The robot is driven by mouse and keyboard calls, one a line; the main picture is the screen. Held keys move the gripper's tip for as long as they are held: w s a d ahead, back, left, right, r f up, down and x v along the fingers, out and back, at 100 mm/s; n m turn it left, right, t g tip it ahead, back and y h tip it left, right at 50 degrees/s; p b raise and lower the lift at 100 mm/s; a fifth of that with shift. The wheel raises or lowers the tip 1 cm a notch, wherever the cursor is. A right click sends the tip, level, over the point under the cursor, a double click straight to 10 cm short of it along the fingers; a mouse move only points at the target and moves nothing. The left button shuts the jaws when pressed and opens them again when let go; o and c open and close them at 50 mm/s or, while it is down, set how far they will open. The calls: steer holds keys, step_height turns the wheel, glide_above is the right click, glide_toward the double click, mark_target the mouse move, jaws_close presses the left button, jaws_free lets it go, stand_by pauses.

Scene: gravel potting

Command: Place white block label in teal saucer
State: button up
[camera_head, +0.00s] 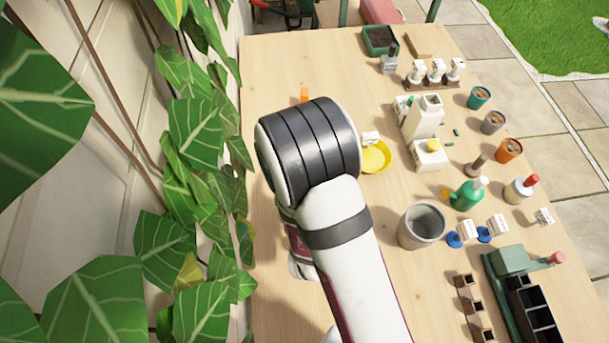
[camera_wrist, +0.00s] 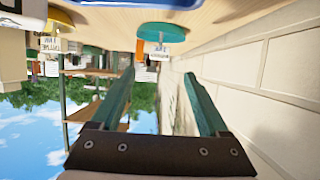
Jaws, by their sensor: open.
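A teal saucer (camera_wrist: 163,32) shows at the top middle of the wrist view, where the table appears upside down. A small white block label (camera_wrist: 159,53) with dark lettering shows at the saucer's edge; I cannot tell whether it rests in the saucer or stands behind it. Another white block label (camera_head: 370,138) stands at the back of the yellow saucer (camera_head: 378,158) in the head view, and a label (camera_wrist: 52,44) shows by a yellow saucer in the wrist view. My gripper (camera_wrist: 159,75) is open with nothing between its green fingers. In the head view my arm hides the teal saucer and the fingertips.
An orange piece (camera_head: 304,94) stands beyond my wrist. A grey pot (camera_head: 422,226), a white carton (camera_head: 423,115), a green bottle (camera_head: 468,193) and blue saucers (camera_head: 454,240) with white labels stand right of my arm. Leafy plants (camera_head: 195,130) line the wall along the table's left edge.

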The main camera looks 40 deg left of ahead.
steer(key=w+d+r+m+h, duration=0.4)
steer(key=w+d+m, duration=0.1)
steer(key=w+d, duration=0.25)
steer(key=s+d+r+m+g+h, duration=0.1)
steer(key=d+r+m+g, duration=0.1)
steer(key=d, duration=0.4)
steer(key=s+d+r+m+g+h, duration=0.2)
steer(key=d, duration=0.4)
steer(key=s+d+r+m+g, duration=0.2)
steer(key=s+d+r+g, duration=0.1)
steer(key=s+d, duration=0.3)
steer(key=s+d+r+m+g, duration=0.2)
steer(key=s+d, duration=0.4)
steer(key=s, duration=0.5)
step_height(320, 180, up, 2)
steer(key=shift+s+r+m+g+h, duration=0.2)
steer(key=shift+m+g+h, duration=0.2)
steer(key=shift+m, duration=0.4)
